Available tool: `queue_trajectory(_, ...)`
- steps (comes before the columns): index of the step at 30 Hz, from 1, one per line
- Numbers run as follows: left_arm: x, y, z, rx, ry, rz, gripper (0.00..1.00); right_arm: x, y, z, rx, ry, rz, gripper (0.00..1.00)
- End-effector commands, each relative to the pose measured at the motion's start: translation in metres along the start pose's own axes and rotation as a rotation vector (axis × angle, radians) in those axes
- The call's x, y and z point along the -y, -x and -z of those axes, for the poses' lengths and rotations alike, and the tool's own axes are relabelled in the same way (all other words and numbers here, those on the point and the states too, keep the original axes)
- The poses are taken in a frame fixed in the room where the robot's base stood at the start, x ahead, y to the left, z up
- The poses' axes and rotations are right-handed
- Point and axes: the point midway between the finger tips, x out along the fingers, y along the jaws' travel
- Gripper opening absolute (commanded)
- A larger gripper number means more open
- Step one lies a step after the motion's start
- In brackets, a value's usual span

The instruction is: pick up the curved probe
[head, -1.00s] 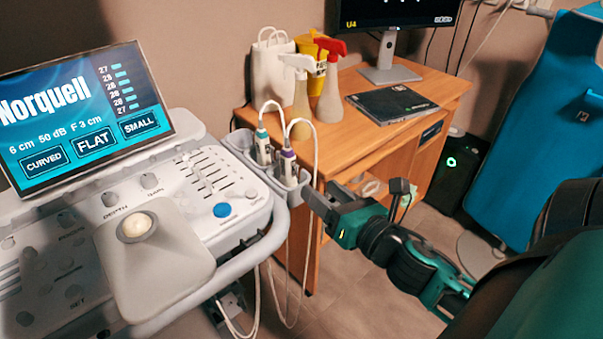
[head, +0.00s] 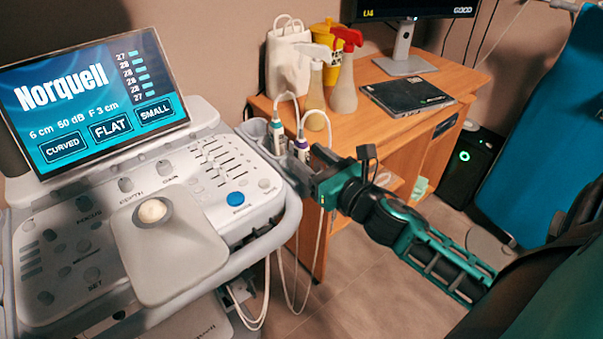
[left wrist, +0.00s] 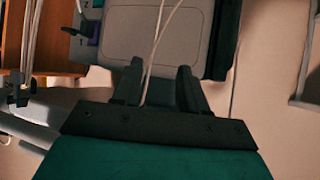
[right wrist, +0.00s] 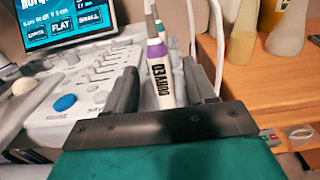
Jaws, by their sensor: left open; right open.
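The curved probe (right wrist: 160,72) is white with a purple band and black lettering that appears to read CURVED. It stands upright at the console's side, between and beyond the fingers of my right gripper (right wrist: 163,92) in the right wrist view. The head view shows its purple-banded top (head: 301,146), partly hidden by my right gripper (head: 317,168). My right gripper is open, with no visible grip on the probe. My left gripper (left wrist: 158,85) is open and empty in the left wrist view, with pale cables passing between its fingers in the picture.
A second probe (head: 277,134) with a green band stands just left of the curved one. The ultrasound console (head: 170,250) fills the left. A wooden desk (head: 385,130) behind holds spray bottles (head: 343,92), a white bag (head: 288,60) and a dark booklet (head: 407,96). Probe cables hang below.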

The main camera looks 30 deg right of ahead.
Motion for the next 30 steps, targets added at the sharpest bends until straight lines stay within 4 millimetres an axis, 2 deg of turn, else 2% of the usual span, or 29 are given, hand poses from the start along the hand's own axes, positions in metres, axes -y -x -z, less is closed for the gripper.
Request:
queue_trajectory(9, 0.0, 0.0, 0.0, 0.0, 0.001, 0.001, 0.43, 0.0, -0.04, 0.003, 0.003, 0.0, 0.0, 0.55)
queue_trajectory(13, 0.0, 0.0, 0.0, 0.001, 0.001, 0.001, 0.43, 0.0, -0.047, 0.004, 0.001, 0.0, 0.0, 0.55)
queue_trajectory(20, 0.0, 0.0, -0.001, 0.001, 0.001, 0.001, 0.43, 0.0, -0.047, 0.004, 0.001, 0.0, 0.0, 0.55)
queue_trajectory(30, 0.0, 0.0, -0.001, 0.001, 0.001, 0.0, 0.43, 0.0, -0.047, 0.004, 0.001, 0.0, 0.0, 0.22)
